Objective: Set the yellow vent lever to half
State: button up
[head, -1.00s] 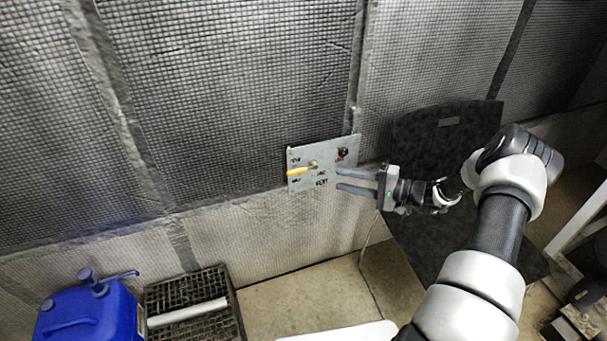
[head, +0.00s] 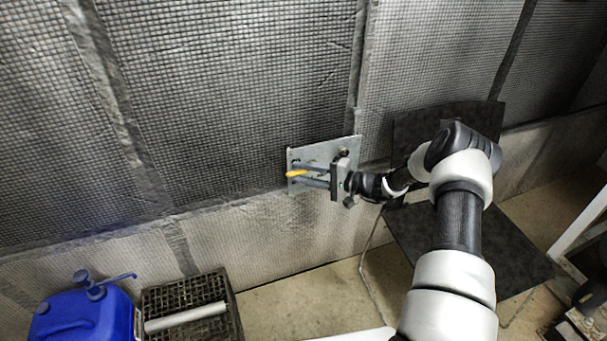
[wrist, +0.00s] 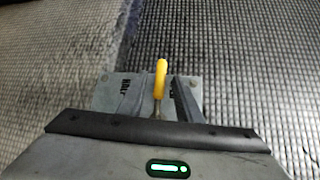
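The yellow vent lever (head: 297,174) sits on a grey metal panel (head: 347,143) fixed to the wall, and points left in the head view. In the wrist view the lever (wrist: 160,78) stands up between my two fingers. My gripper (head: 300,173) reaches in from the right, its fingers in front of the panel, one above and one below the lever. The fingers are apart, with a gap to the lever on at least the right side in the wrist view. My gripper and fingers hide most of the panel's markings.
A dark knob (head: 344,153) is on the panel's upper right. A blue canister (head: 85,318) and a black crate (head: 190,290) with a pale tube stand at the lower left. A dark chair-like board (head: 480,117) stands behind my arm.

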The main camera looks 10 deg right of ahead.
grip_shut()
